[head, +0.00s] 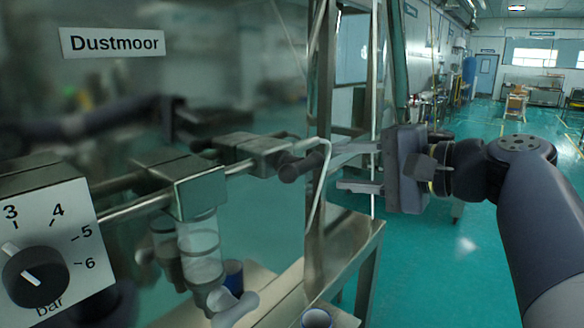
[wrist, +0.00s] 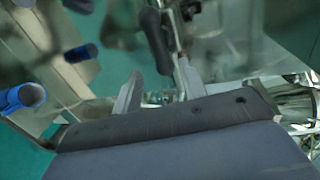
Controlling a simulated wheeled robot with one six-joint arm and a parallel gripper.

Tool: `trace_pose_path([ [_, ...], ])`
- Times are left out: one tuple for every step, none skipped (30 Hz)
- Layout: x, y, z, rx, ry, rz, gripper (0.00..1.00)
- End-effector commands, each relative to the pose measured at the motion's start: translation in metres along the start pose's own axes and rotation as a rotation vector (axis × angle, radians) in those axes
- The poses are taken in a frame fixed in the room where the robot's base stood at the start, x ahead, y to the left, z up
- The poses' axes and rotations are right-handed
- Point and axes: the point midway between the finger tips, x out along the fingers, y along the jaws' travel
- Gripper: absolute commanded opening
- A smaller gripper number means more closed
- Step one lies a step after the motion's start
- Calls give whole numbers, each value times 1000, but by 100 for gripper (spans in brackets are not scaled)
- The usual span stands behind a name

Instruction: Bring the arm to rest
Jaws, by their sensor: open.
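My gripper (head: 334,172) is at the middle right of the head view, its fingers pointing left with a gap between them. It is open, and I see nothing held. Its fingers also show in the wrist view (wrist: 160,80). A dark rounded handle (head: 300,166) on the metal valve pipework lies just left of the fingertips. In the wrist view the handle (wrist: 156,40) shows beyond and between the fingers. I cannot tell whether a finger touches it. My arm reaches in from the right edge of the head view.
A pressure knob (head: 35,275) and a clear filter bowl (head: 200,255) are at the left. Blue cups (head: 233,274) (wrist: 22,97) stand low on the metal bench. A steel frame post (head: 322,100) rises close to the gripper. Open green floor (head: 470,150) lies behind to the right.

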Motion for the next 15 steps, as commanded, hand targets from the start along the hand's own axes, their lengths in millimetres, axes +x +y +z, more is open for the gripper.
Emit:
trace_pose_path([
  [-7, 1, -1, -1, 5, 0, 40],
  [-10, 1, -1, -1, 5, 0, 40],
  [-15, 1, -1, -1, 5, 0, 40],
  [-18, 1, -1, -1, 4, 0, 40],
  [-21, 1, -1, -1, 5, 0, 40],
  [-25, 1, -1, 0, 4, 1, 40],
  [-20, 0, 0, 1, -2, 1, 40],
  [-16, -1, 0, 1, -4, 1, 40],
  [-11, -1, 1, 0, -6, 1, 40],
  [-8, -1, 1, 1, -5, 1, 40],
  [-4, -1, 1, 0, -6, 1, 40],
  [1, -2, 1, 1, -5, 0, 40],
  [4, -2, 1, 1, -6, 1, 40],
  [8, -1, 1, 1, -6, 1, 40],
  [14, -2, 1, 2, -6, 1, 40],
])
